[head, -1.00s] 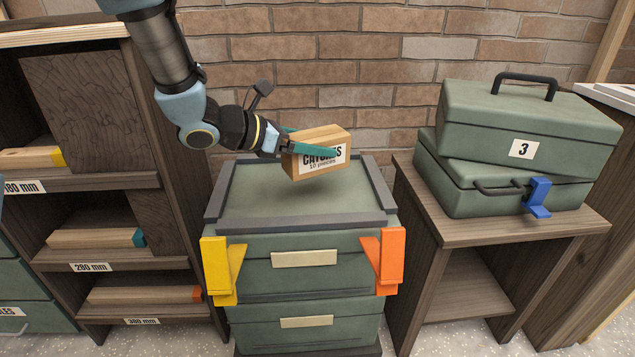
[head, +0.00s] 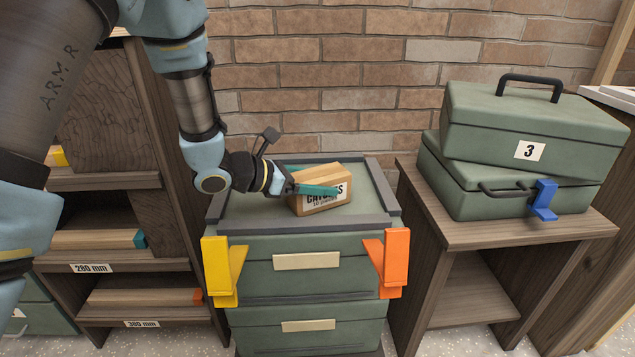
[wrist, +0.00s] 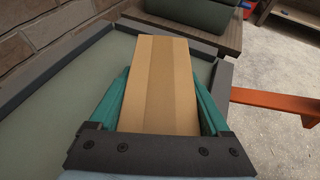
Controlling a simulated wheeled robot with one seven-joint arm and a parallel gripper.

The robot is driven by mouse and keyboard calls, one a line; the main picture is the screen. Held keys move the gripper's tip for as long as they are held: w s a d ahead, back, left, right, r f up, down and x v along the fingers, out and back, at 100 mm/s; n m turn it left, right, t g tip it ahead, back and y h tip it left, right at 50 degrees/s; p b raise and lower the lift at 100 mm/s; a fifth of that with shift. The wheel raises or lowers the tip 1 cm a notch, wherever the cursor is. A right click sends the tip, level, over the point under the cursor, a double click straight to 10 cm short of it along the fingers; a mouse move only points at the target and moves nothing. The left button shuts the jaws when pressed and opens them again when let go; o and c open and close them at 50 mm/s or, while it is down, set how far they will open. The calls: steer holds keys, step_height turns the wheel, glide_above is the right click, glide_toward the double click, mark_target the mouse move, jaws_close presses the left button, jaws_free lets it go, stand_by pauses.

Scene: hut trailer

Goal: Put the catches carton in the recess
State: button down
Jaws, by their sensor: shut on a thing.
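The catches carton (head: 320,198) is a small brown box with a white printed label. My gripper (head: 308,183) is shut on it, with one teal finger along each side. In the wrist view the carton (wrist: 165,85) fills the space between the fingers of my gripper (wrist: 160,100). The recess (head: 250,203) is the shallow green top of the stacked boxes, bordered by a raised dark rim. The carton is over the recess, inside the rim as seen from the head. I cannot tell whether its underside touches the recess floor.
A yellow latch (head: 221,270) and an orange latch (head: 388,263) stick out from the stack's front. To the right, green cases (head: 530,140) stand on a wooden stand (head: 470,235). A brick wall (head: 330,90) is behind; shelves (head: 120,215) stand left.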

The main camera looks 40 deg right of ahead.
steer(key=shift+f, duration=0.15)
jaws_free()
steer(key=shift+r, duration=0.25)
steer(key=v, duration=1.2)
steer(key=shift+p, duration=0.4)
